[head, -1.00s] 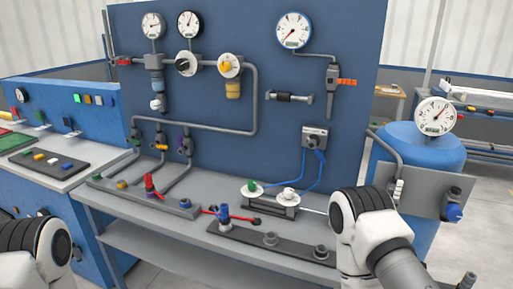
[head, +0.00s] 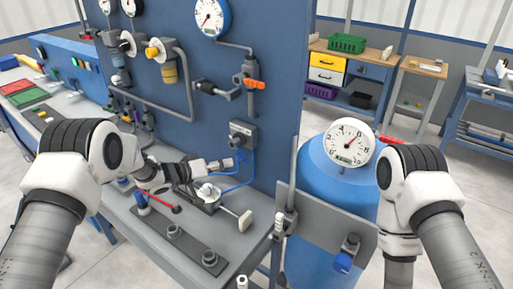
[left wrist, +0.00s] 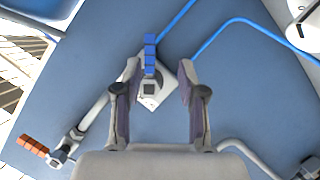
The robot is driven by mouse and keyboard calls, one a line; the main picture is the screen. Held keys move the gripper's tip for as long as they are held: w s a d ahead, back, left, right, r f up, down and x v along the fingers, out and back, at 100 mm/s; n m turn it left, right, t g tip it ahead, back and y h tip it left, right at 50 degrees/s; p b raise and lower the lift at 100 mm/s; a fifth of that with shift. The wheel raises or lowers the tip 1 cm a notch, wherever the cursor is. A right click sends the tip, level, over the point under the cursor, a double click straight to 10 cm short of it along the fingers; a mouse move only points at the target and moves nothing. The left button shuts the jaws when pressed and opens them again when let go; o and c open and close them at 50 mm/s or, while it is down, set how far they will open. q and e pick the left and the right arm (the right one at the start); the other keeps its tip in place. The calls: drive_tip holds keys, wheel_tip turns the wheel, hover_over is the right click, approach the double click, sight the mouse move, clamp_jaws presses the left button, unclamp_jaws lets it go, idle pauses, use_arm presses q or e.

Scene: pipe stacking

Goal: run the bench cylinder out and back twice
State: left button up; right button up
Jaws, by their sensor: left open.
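The bench cylinder (head: 207,198) lies on the bench below the panel. The grey control valve (head: 242,134) with blue tubes is on the panel above. My left gripper (head: 228,163) is just below it. In the left wrist view, the open left gripper (left wrist: 158,72) has its fingers on either side of the valve (left wrist: 150,90) and its blue lever (left wrist: 150,53); contact cannot be told. My right gripper is out of view.
A blue tank (head: 335,190) with a gauge (head: 349,142) stands right of the bench. An orange-handled valve (head: 254,84) is on the panel above. Open floor lies at right.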

sight(240, 157)
use_arm(q)
drive_tip(key=w+d, duration=0.1)
drive_tip(key=w+d+p, duration=0.1)
drive_tip(key=d, duration=0.2)
drive_tip(key=shift+w+d+r, duration=0.25)
drive_tip(key=shift+w, duration=0.15)
drive_tip(key=shift+p+x, duration=0.35)
drive_tip(key=shift+x, duration=0.9)
drive_tip(key=shift+w+d+f, duration=0.15)
drive_tip(key=shift+w+f, duration=0.2)
drive_tip(key=shift+w, duration=0.05)
drive_tip(key=shift+s+r, duration=0.1)
drive_tip(key=shift+s, duration=0.05)
drive_tip(key=shift+c, duration=0.3)
clamp_jaws()
